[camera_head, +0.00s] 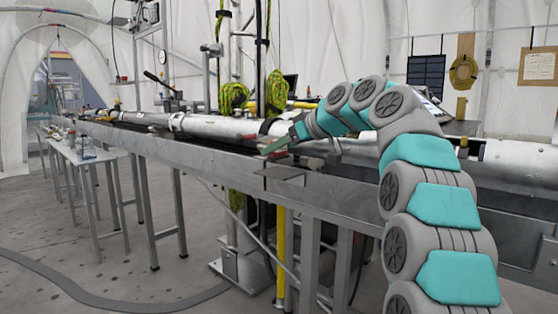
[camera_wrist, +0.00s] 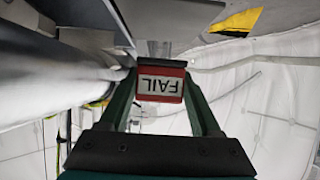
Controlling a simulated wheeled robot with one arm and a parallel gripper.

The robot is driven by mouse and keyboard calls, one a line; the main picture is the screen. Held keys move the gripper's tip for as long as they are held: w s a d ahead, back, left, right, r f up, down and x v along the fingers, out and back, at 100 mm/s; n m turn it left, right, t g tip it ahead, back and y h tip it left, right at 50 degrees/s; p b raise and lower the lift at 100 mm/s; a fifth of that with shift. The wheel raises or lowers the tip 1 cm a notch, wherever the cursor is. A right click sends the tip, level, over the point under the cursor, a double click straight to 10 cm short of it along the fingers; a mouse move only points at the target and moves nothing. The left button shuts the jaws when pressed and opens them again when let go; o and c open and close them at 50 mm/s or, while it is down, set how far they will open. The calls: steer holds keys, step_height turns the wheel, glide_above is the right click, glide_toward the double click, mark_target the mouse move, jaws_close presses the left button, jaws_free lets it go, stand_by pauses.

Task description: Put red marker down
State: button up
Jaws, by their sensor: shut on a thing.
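The red marker (camera_wrist: 160,84) is a small red block with a white face reading FAIL, upside down in the wrist view. My gripper (camera_wrist: 159,76) is shut on it, with one green finger on each side. In the head view my gripper (camera_head: 277,147) is at the front side of the long metal pipe (camera_head: 215,126), above a small flat plate (camera_head: 283,172) on the rail's side. The marker is too small to make out surely there. I cannot tell whether it touches any surface.
The pipe runs along a metal rail (camera_head: 225,168) on legs. It also fills the left of the wrist view (camera_wrist: 60,85). A low table (camera_head: 85,155) with small items stands at left. The floor (camera_head: 110,265) in front is mostly clear, with a grey cable cover (camera_head: 95,296).

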mark_target(283, 158)
steer(key=shift+f, duration=1.65)
steer(key=shift+b, duration=0.3)
steer(key=shift+f, duration=0.2)
steer(key=o, duration=1.3)
steer(key=shift+o, duration=0.2)
steer(key=shift+r, duration=0.15)
